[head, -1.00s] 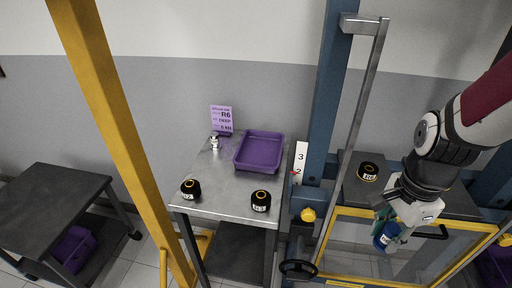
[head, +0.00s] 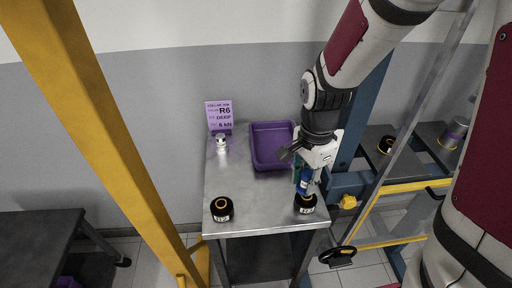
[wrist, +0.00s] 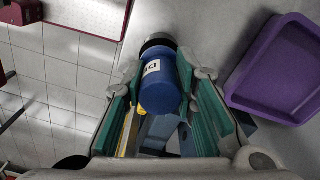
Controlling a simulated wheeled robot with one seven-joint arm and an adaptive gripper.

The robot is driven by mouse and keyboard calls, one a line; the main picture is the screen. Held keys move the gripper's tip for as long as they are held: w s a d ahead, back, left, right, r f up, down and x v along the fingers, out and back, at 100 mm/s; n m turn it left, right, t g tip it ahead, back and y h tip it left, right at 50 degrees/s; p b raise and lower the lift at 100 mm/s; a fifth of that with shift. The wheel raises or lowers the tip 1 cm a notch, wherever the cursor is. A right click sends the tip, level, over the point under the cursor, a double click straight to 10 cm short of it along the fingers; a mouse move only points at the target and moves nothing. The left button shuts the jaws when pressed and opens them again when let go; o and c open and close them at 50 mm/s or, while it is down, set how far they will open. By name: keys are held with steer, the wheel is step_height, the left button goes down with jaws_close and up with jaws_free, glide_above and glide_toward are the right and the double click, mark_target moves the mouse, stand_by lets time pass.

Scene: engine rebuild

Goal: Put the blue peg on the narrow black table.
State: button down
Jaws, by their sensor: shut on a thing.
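The blue peg (head: 303,182) is between the fingers of my gripper (head: 304,170), over the front right corner of the metal-topped table (head: 250,190). In the wrist view the peg (wrist: 162,86) has a white label, and the green-padded fingers of my gripper (wrist: 155,74) close on its sides. A black round holder (head: 306,204) is directly below the peg; I cannot tell whether they touch. A low black table (head: 35,235) is at the far left, partly cut off by the frame, with bare top showing.
A second black holder (head: 222,209) is at the table's front left. A purple tray (head: 257,150) and a purple sign (head: 220,115) stand behind. A yellow post (head: 100,140) rises between the black table and the metal-topped table. A blue post and yellow-edged frame are right.

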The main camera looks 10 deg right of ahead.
steer(key=shift+n, duration=0.7)
steer(key=w+a, duration=0.1)
steer(key=a, duration=0.2)
steer(key=w+a+f, duration=0.1)
steer(key=a, duration=0.1)
steer(key=w+a+f, duration=0.1)
steer(key=a, duration=0.2)
steer(key=shift+w+a+f, duration=0.15)
steer(key=shift+w+a, duration=0.15)
steer(key=shift+a, duration=0.05)
steer(key=w+a, duration=0.3)
steer(key=w+a+f, duration=0.1)
steer(key=w+a, duration=0.6)
steer(key=shift+w+a+f, duration=0.2)
steer(key=shift+a, duration=0.2)
steer(key=shift+w+a+f+p, duration=0.2)
steer(key=shift+a+f+p, duration=0.05)
steer(key=shift+p, duration=0.1)
steer(key=shift+f+p, duration=0.3)
steer(key=shift+f, duration=1.25)
steer(key=shift+f, duration=0.2)
steer(key=c, duration=1.3)
jaws_free()
steer(key=shift+r, duration=0.1)
